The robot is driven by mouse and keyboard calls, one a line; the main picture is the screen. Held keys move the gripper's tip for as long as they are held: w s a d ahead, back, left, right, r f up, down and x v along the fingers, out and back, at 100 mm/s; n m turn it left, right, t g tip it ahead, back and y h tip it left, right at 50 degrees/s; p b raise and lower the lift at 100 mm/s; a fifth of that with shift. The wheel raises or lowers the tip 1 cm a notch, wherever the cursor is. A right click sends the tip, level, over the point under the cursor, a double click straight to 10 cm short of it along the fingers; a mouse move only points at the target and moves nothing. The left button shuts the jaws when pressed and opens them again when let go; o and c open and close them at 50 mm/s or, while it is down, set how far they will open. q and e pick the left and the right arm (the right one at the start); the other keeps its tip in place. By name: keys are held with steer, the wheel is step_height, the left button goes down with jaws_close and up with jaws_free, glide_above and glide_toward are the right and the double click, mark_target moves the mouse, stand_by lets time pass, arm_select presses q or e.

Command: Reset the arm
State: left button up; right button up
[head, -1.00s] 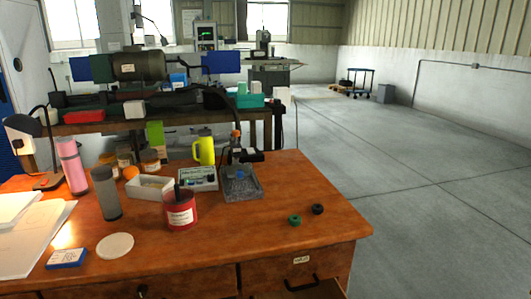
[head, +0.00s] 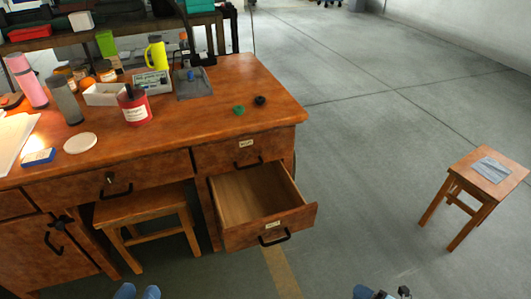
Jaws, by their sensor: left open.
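Part of my right arm's end (head: 382,293) shows at the bottom edge, right of the desk, as a blue piece and a dark and metal piece. Most of it is cut off, so its jaws cannot be judged. The wooden desk (head: 200,120) stands ahead. Its lower right drawer (head: 250,195) is pulled out and looks empty.
A wooden stool (head: 145,206) is under the desk. Another small stool (head: 492,168) with a grey item on top stands at right. A red tin (head: 135,108), green ring (head: 239,110) and black ring (head: 260,100) are on the desktop. Floor between desk and right stool is clear.

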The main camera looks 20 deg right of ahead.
steer(key=w+d+r+n+g, duration=0.1)
steer(key=w+d+r+n, duration=0.1)
steer(key=d, duration=0.4)
steer(key=w+a+r+m+t, duration=0.1)
steer(key=w+a+r+m, duration=0.1)
steer(key=a+r+m, duration=1.05)
steer(key=w+a+r+m+t, duration=0.2)
steer(key=a+r+m, duration=0.8)
steer(key=a+r, duration=0.45)
arm_select(q)
steer(key=s+a+r+g+y+p, duration=0.2)
steer(key=r+p, duration=0.3)
steer(key=p, duration=1.2)
steer(key=s+a+r+g+y+p, duration=0.1)
steer(key=a+r+p, duration=0.3)
steer(key=p, duration=1.3)
steer(key=shift+s+r+g+y, duration=0.4)
steer(key=shift+r+g, duration=0.3)
steer(key=shift+g, duration=0.1)
arm_select(e)
steer(key=s+d+r+g+h, duration=0.3)
steer(key=s+d+r+g, duration=0.1)
steer(key=r, duration=0.5)
steer(key=shift+s+d+r+g+h, duration=0.15)
steer(key=shift+d+g+h, duration=0.25)
